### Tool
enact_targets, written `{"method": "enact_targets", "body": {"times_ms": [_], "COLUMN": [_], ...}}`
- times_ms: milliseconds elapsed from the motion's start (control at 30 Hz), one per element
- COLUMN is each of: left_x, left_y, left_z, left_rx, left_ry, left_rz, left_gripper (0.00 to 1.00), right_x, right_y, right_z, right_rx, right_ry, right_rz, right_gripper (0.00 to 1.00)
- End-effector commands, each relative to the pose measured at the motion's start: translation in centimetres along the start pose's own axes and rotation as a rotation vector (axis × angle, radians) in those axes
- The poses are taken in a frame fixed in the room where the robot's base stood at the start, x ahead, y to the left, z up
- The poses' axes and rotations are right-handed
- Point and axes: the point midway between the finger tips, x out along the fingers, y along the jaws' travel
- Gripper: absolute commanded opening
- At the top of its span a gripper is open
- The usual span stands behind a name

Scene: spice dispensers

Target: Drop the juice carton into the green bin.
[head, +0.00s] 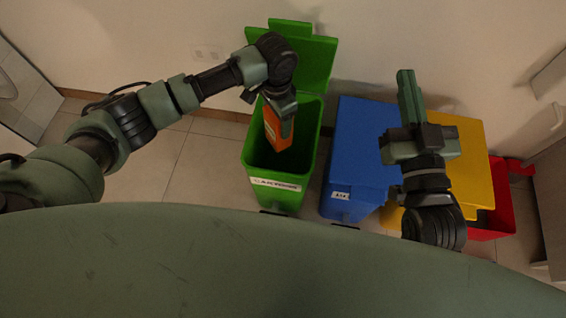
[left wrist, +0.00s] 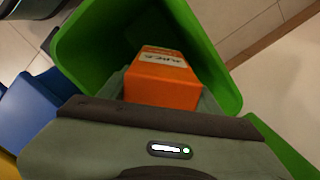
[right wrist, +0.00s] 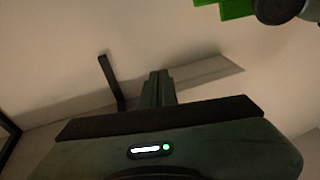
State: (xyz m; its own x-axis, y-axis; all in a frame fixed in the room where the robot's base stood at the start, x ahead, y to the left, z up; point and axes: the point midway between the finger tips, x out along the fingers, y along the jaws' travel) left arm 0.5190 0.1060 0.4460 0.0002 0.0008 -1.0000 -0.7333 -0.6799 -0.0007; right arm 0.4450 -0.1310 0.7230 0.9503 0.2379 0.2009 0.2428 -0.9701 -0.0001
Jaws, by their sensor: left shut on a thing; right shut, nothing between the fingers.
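The orange juice carton (head: 275,128) is held by my left gripper (head: 283,118) over the open mouth of the green bin (head: 257,152). In the left wrist view the carton (left wrist: 163,82) points down into the opening of the green bin (left wrist: 85,45). I cannot tell how far the carton reaches below the rim. The green bin's lid (head: 312,60) is tipped back toward the wall. My left gripper is shut on the carton. My right gripper (head: 406,90) is shut and empty, above the blue and yellow bins. It also shows in the right wrist view (right wrist: 157,88).
A blue bin (head: 355,150) stands right of the green one with its lid closed. A yellow bin (head: 470,150) and a red bin (head: 503,210) stand further right. The wall is close behind the bins. Tiled floor (head: 150,165) is free to the left.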

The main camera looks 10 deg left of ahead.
Motion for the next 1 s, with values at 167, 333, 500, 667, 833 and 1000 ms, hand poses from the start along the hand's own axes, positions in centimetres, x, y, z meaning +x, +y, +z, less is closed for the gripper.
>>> {"method": "enact_targets", "body": {"times_ms": [167, 333, 500, 667, 833, 1000], "left_x": [0.0, 0.0, 0.0, -0.7, -2.6, -4.8], "left_y": [0.0, 0.0, 0.0, 0.0, 0.0, -0.1], "left_z": [0.0, 0.0, 0.0, 0.0, -0.1, 0.0], "left_rx": [0.0, 0.0, 0.0, 0.0, 0.0, -0.001], "left_ry": [0.0, 0.0, 0.0, 0.001, 0.002, 0.002], "left_rz": [0.0, 0.0, 0.0, 0.0, -0.001, -0.001], "left_gripper": [0.83, 0.89, 0.89, 0.89, 0.89, 0.89], "right_x": [0.0, 0.0, 0.0, -0.1, -0.8, -2.6], "right_y": [0.0, 0.0, 0.0, 0.1, 0.6, 1.2], "right_z": [0.0, 0.0, 0.0, 0.9, 3.9, 7.5], "right_rx": [0.0, 0.0, 0.0, -0.001, -0.005, -0.008], "right_ry": [-0.001, -0.001, -0.002, -0.056, -0.225, -0.433], "right_rz": [0.0, 0.0, 0.0, 0.003, 0.012, 0.025], "right_gripper": [0.0, 0.0, 0.0, 0.0, 0.0, 0.0]}}
